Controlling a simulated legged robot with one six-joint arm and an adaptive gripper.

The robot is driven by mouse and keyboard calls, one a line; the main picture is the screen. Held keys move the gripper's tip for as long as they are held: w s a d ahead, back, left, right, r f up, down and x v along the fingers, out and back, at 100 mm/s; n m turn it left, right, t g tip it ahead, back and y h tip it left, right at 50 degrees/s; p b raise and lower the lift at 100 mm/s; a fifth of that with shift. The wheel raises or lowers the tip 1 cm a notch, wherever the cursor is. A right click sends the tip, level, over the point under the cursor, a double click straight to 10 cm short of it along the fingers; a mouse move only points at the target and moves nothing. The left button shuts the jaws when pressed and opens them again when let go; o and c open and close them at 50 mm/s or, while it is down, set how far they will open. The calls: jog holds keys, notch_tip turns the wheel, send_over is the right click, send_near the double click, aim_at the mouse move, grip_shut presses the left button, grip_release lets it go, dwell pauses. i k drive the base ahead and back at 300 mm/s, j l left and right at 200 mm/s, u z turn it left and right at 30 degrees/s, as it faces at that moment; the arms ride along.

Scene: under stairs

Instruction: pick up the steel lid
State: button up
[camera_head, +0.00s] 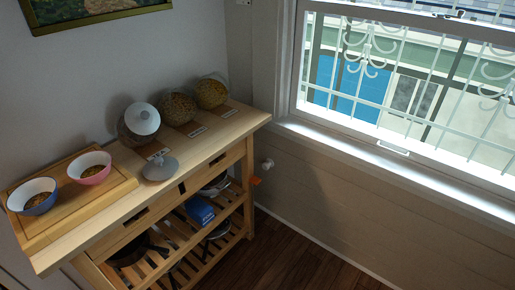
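A grey round lid with a raised knob, likely the steel lid (161,168), lies on the wooden tabletop near its front edge. Just behind it, a similar pale grey round disc (142,118) with a knob sits tilted against the front of a glass jar (128,134). The disc hides part of this jar. My gripper is not in view, and nothing is touching the lid.
Two filled glass jars (177,108) (211,93) stand on the right of the wooden cart (232,118). A blue bowl (33,203) and a pink bowl (90,177) sit on a board at left. A window (400,85) is at right.

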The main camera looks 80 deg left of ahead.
aim_at(160, 168)
jog(key=k+u, duration=0.15)
jog(key=u, duration=0.25)
jog(key=k+j+u, duration=0.1)
jog(key=u, duration=0.3)
jog(key=k+j+u, duration=0.1)
jog(key=u, duration=1.75)
jog(key=k+l+u, duration=0.1)
jog(key=u, duration=0.3)
jog(key=k+l+u, duration=0.1)
jog(key=u, duration=0.3)
